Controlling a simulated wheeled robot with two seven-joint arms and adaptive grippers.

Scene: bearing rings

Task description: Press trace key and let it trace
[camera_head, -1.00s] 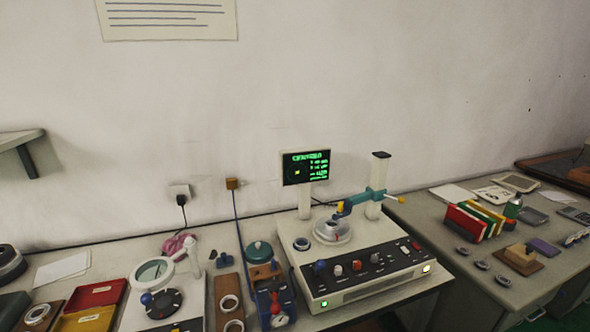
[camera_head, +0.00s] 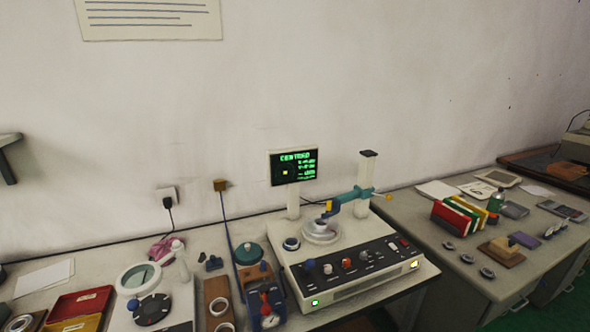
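The measuring machine (camera_head: 355,283) is a white box on the bench, with a row of knobs and keys on its sloped front. Its screen (camera_head: 293,166) is lit with green text that looks like "CENTRED" and a small yellow mark. A ring sits on the round turntable (camera_head: 321,236), under the teal probe arm (camera_head: 350,196) on the column (camera_head: 365,183). A red key (camera_head: 404,242) is at the right of the panel; I cannot read which key is the trace key. Neither of my grippers is in view.
Left of the machine stand a blue dial gauge stand (camera_head: 268,306), a brown tray with rings (camera_head: 219,304), a magnifier device (camera_head: 139,278) and red and yellow bins (camera_head: 80,304). The right table holds coloured folders (camera_head: 463,214), several loose rings and a wooden block (camera_head: 502,250).

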